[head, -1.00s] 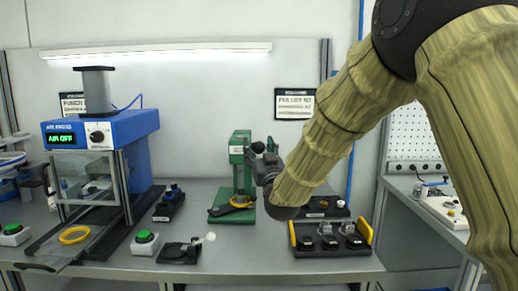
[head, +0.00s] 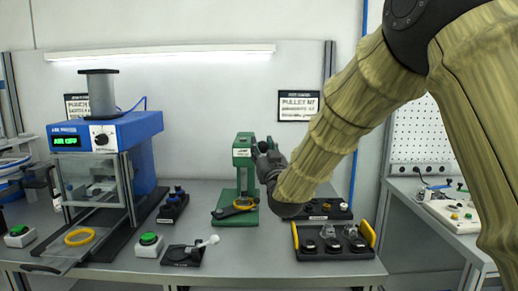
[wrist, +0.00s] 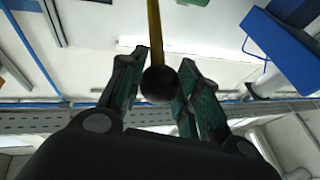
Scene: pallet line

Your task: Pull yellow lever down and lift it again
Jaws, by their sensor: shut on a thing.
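The yellow lever (wrist: 154,28) shows in the wrist view as a thin yellow rod ending in a black ball knob (wrist: 160,84). My gripper (wrist: 163,60) has its two fingers on either side of this knob and is shut on it. In the head view my gripper (head: 266,160) is at the right side of a green hand press (head: 243,160), at about the height of its upper part. The lever rod is mostly hidden there behind my gripper. A yellow ring (head: 243,204) lies at the foot of the press.
The blue air press (head: 110,130) stands on the left, with another yellow ring (head: 80,237) in front. A green button box (head: 149,244) and a small black fixture with a white-knobbed handle (head: 184,255) are front left. A black tray (head: 297,243) with yellow handles is front right.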

